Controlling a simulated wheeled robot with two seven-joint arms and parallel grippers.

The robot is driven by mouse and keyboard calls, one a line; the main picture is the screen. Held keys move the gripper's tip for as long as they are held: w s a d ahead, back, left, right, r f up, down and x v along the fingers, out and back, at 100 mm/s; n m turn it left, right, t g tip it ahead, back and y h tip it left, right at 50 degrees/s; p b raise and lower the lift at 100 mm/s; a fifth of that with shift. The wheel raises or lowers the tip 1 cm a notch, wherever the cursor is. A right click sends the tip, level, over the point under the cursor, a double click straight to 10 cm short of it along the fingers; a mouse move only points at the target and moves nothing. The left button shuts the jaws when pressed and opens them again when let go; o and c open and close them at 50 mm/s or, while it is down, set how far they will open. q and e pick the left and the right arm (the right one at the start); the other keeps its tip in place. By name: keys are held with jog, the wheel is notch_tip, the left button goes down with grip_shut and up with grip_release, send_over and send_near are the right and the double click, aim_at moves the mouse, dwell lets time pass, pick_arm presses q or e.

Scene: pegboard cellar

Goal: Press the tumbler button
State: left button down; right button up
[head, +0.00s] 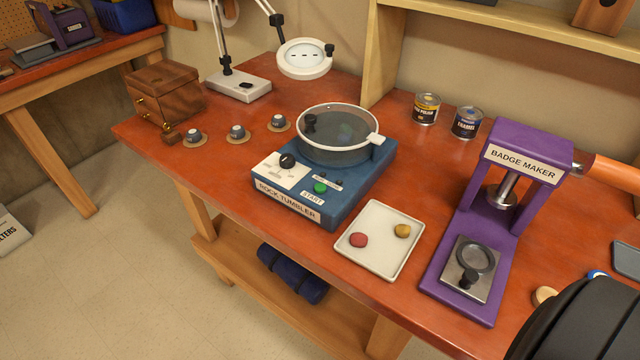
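The rock tumbler (345,205) is a blue box on the red-brown workbench, labelled "ROCK TUMBLER". Its green button (320,187) sits on the front panel above a "START" label. A black dial (287,160) on a white plate is left of the button. The round drum behind has a clear lid (340,118) that looks closed, with a white latch (377,139) at its right. Dim shapes show through the lid. Nothing covers the button. Neither of my grippers is in view.
A white tray (360,265) with a red and a yellow stone lies right of the tumbler. A purple badge maker (480,225) stands farther right, two cans (427,108) behind it. A magnifier lamp (304,58) and several small cups (237,131) are to the left. A dark rounded part fills the lower right corner.

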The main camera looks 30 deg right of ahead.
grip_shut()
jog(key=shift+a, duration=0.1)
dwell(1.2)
